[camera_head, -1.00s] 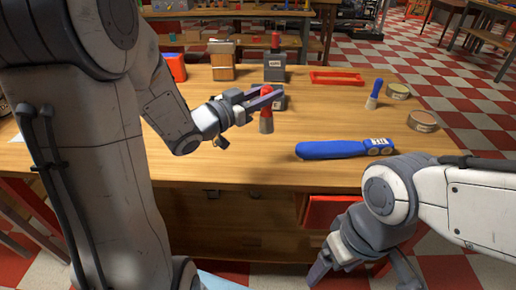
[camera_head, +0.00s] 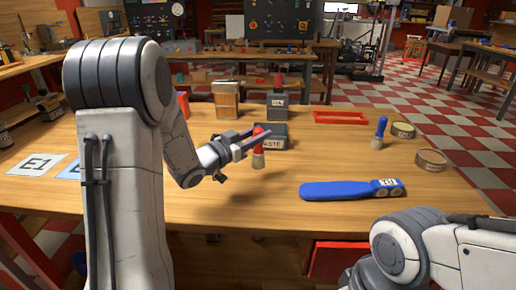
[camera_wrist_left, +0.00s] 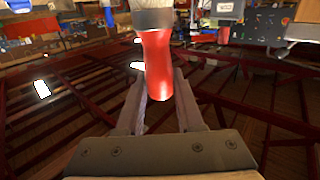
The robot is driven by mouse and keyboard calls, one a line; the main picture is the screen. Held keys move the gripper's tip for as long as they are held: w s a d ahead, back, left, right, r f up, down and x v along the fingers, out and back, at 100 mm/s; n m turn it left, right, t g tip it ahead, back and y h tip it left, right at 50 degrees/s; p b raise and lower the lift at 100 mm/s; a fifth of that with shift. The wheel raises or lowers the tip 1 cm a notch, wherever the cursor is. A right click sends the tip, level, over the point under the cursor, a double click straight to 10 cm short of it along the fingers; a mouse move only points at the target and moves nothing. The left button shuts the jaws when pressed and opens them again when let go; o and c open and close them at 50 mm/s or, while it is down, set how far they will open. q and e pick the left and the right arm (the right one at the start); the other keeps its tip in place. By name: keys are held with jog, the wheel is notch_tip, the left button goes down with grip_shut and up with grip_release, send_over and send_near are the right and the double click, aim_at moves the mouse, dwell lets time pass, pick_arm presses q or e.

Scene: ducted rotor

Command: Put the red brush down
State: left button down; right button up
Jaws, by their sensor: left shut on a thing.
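The red brush (camera_head: 258,148) hangs roughly upright, with its red handle up and pale bristles down. My left gripper (camera_head: 257,137) is shut on its handle and holds it in front of the dark bin marked WASTE (camera_head: 272,138). A shadow on the table suggests the brush is clear of the top. In the left wrist view the red handle (camera_wrist_left: 156,70) sits between the two fingers, with the grey ferrule above it. My right arm shows at the bottom right; its gripper is out of view.
A blue paddle-shaped tool (camera_head: 345,190) lies on the wooden table (camera_head: 300,218). An E1 card (camera_head: 36,165) lies left. The table's front middle is clear.

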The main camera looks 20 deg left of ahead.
aim_at(258, 147)
pick_arm(q)
jog(key=shift+w+a+f, duration=0.25)
jog(key=shift+w+f, duration=0.15)
jog(key=shift+w, duration=0.05)
notch_tip(258, 147, down, 4)
jog(key=shift+b, duration=0.55)
jog(key=shift+r, duration=0.1)
jog(key=shift+f, duration=0.2)
jog(key=c, duration=0.5)
grip_release()
jog(key=shift+c, duration=0.2)
jog(key=shift+r, duration=0.1)
